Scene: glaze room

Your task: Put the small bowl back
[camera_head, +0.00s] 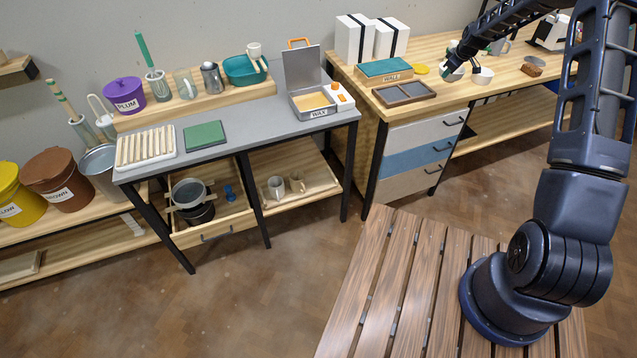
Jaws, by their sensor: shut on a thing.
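My gripper (457,63) is at the wooden bench on the right, small and far off in the head view. It is shut on what looks like a small white bowl (483,77). A second pale round shape (454,75) shows just left of it, partly behind the gripper. I cannot tell exactly where the fingers meet the rim, or whether the bowl touches the bench top.
The grey table (250,125) has an open drawer (215,222) below.

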